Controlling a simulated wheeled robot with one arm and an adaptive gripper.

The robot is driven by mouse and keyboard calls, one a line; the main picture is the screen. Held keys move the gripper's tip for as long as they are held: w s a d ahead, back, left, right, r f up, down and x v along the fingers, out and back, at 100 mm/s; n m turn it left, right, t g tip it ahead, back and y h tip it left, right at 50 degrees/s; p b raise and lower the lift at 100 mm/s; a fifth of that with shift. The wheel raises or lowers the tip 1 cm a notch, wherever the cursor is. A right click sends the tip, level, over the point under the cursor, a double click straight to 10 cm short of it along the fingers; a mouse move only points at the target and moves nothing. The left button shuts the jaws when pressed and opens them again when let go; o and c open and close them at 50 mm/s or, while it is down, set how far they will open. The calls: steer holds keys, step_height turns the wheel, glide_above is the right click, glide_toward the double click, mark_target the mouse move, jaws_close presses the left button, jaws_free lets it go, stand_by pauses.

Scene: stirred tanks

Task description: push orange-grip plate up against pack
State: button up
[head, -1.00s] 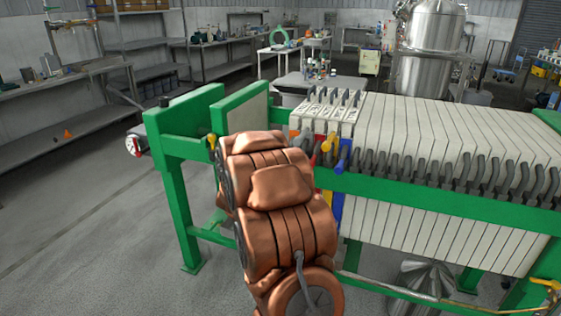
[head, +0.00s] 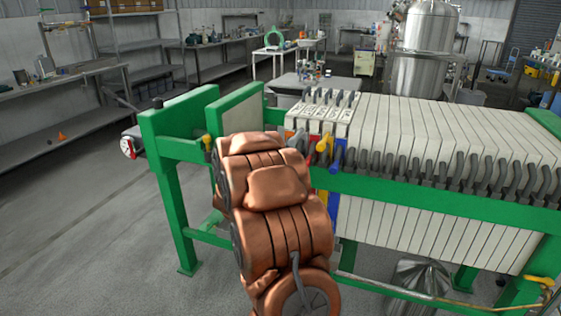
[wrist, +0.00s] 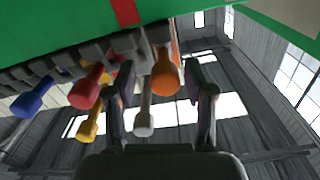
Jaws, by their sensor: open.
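In the wrist view the orange grip (wrist: 165,74) hangs from a plate with an orange edge. My gripper (wrist: 160,66) is open, with one finger on each side of that grip; I cannot tell whether either touches it. The white grip (wrist: 144,116) is just left of the orange one, near the left finger. In the head view the pack (head: 450,145) of pale plates stands on the green frame to the right of my arm. My arm hides the gripper and the orange-grip plate there.
Beside the orange and white grips are a red grip (wrist: 86,90), a yellow grip (wrist: 88,122) and a blue grip (wrist: 34,99). The green rail (head: 440,200) runs along the near side. A gap lies between the green end plate (head: 235,115) and the plates.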

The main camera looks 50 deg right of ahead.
steer(key=v, duration=1.2)
stand_by(0.6)
